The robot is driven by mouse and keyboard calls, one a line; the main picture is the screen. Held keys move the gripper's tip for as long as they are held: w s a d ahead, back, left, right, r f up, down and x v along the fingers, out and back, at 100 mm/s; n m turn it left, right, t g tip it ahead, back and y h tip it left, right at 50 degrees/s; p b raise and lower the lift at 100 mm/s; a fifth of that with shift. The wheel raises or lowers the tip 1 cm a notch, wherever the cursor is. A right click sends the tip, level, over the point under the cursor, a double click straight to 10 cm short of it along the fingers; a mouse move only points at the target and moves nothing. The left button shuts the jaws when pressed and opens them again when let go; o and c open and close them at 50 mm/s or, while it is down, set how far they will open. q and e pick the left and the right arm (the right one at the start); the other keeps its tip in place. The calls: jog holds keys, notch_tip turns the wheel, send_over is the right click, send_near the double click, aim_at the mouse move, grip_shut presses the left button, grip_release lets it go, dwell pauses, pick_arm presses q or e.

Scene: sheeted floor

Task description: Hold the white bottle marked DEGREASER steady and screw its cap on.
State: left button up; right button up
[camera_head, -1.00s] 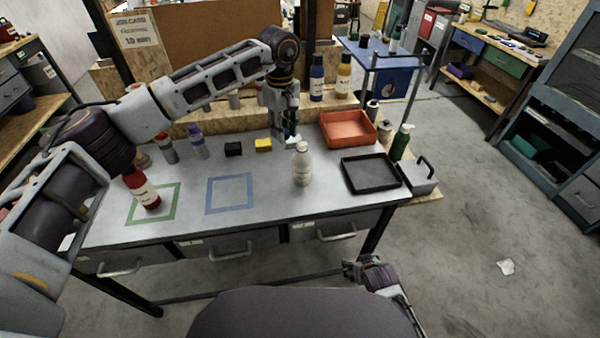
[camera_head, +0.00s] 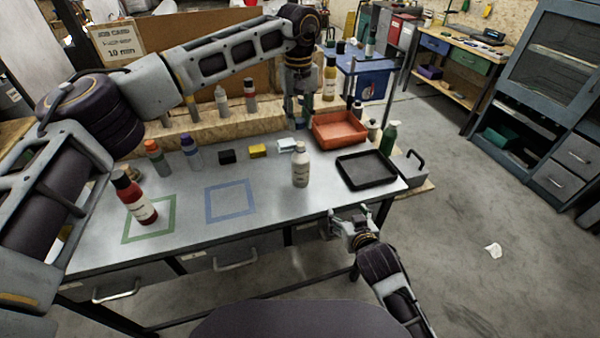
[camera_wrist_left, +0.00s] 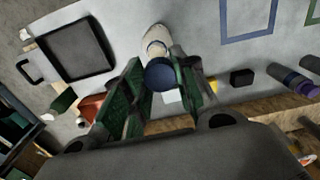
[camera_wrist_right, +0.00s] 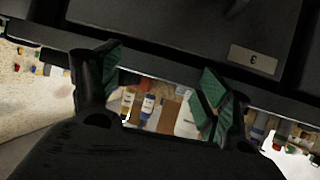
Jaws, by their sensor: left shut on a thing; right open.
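The white bottle (camera_head: 301,168) stands upright on the workbench, right of the blue square; its label is too small to read. It also shows in the left wrist view (camera_wrist_left: 156,40), beyond my left fingers. My left gripper (camera_head: 298,118) points down above and behind the bottle. In the left wrist view it is shut on a round blue cap (camera_wrist_left: 160,74), apart from the bottle as far as I can tell. My right gripper (camera_head: 347,217) is open and empty at the bench's front edge. Its wrist view shows spread fingers (camera_wrist_right: 155,85) facing the drawer fronts.
A black tray (camera_head: 345,164) and an orange bin (camera_head: 318,121) stand right of the bottle. Black, yellow and white blocks lie behind it. A red bottle (camera_head: 133,197) stands on the green square (camera_head: 163,235) at left. The bench between the blue square (camera_head: 210,205) and bottle is clear.

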aim_at(304, 165)
pick_arm(q)
jog(key=shift+d+r, duration=0.25)
jog(key=shift+r, duration=0.1)
pick_arm(e)
jog(key=w+a+r+t+y, duration=0.1)
jog(key=a+r, duration=0.2)
jog(key=w+a+r+n+t+y, duration=0.1)
jog(key=a+r, duration=0.1)
jog(key=r, duration=0.1)
jog(key=w+a+r+n+t+y, duration=0.1)
jog(key=a+r+t+y, duration=0.1)
jog(key=a+r, duration=0.1)
jog(key=shift+a, duration=0.35)
jog(key=shift+a+r+y, duration=0.4)
jog(key=shift+a+r, duration=0.05)
jog(key=shift+a, duration=0.1)
jog(key=shift+r+x, duration=0.2)
jog(key=shift+x, duration=5.75)
jog(key=c, duration=1.5)
pick_arm(q)
jog(key=shift+f, duration=2.5)
pick_arm(e)
jog(key=shift+c, duration=0.2)
